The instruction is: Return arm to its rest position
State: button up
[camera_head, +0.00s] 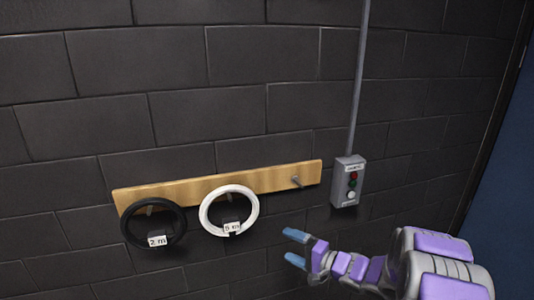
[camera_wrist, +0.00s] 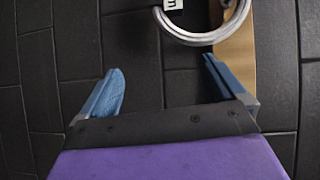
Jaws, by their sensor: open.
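My gripper (camera_head: 297,249) is open and empty, with two blue fingers on a purple and grey arm at the lower right of the head view. It is below and to the right of the white ring, apart from it. In the wrist view my gripper (camera_wrist: 163,88) shows its fingers spread wide, with only dark wall between them. The white ring (camera_wrist: 205,38) is at the top of that view, beyond the fingertips, and the wooden board (camera_wrist: 236,60) is partly behind the right finger.
The wooden board (camera_head: 270,180) on the dark block wall holds a black ring (camera_head: 127,237) labelled 2 m, a white ring (camera_head: 204,212) labelled 5 m and a bare peg (camera_head: 297,181). A grey button box (camera_head: 346,172) with a conduit is right of it. A blue panel (camera_head: 510,200) stands far right.

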jog(key=w+d+f+n+t+h+b, duration=0.1)
jog(key=d+h+b, duration=0.4)
jog(key=d+h, duration=0.45)
jog(key=s+d+f+n+g+h+b, duration=0.15)
jog(key=s+d+g+h+b, duration=0.3)
jog(key=s, duration=0.75)
jog(key=s+a+f+n+g+b, duration=0.1)
jog(key=s+a+f+g, duration=0.1)
jog(key=s, duration=0.9)
jog(key=s+a+f+n+g+b, duration=0.2)
jog(key=s+a+g, duration=0.1)
jog(key=s, duration=0.9)
jog(key=s+a+f+n+g+b, duration=0.1)
jog(key=s+a+f+g+b, duration=0.1)
jog(key=s, duration=0.9)
jog(key=a+g, duration=0.1)
jog(key=a, duration=0.1)
jog(key=shift+s+a+f+n+g+y, duration=0.3)
jog(key=shift+s+a+n+g, duration=0.05)
jog(key=shift+a, duration=0.05)
